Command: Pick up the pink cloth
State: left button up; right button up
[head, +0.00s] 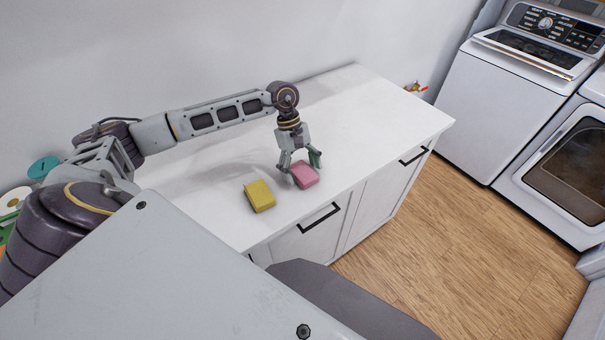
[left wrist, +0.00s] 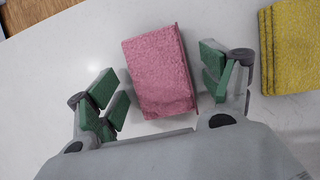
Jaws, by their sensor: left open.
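The pink cloth (head: 304,175) is a folded block on the white counter, close to its front edge. My left gripper (head: 300,162) is above it, pointing down, with its fingers apart. In the left wrist view the pink cloth (left wrist: 160,72) lies between the green-padded fingers of the left gripper (left wrist: 158,90), with a gap on each side. It extends beyond the fingertips toward the top of the picture. The fingers hold nothing. My right gripper is not in view.
A folded yellow cloth (head: 260,196) lies left of the pink one in the head view; it also shows at the right of the left wrist view (left wrist: 292,45). The white counter (head: 370,108) is clear toward the back right. A washer (head: 500,95) and dryer (head: 565,175) stand beyond the wooden floor.

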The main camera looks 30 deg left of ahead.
aim_at(302, 170)
pick_arm(q)
jog(key=shift+c, duration=0.2)
jog(key=c, duration=0.5)
jog(key=shift+s, duration=0.1)
jog(key=c, duration=0.5)
jog(key=shift+f, duration=0.1)
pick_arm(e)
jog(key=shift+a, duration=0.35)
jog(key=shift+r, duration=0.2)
pick_arm(q)
jog(key=shift+r+p, duration=0.25)
jog(key=shift+p, duration=0.35)
notch_tip(302, 170, up, 9)
jog(key=shift+f+b, duration=0.1)
jog(key=shift+b, duration=0.6)
jog(key=shift+r, duration=0.7)
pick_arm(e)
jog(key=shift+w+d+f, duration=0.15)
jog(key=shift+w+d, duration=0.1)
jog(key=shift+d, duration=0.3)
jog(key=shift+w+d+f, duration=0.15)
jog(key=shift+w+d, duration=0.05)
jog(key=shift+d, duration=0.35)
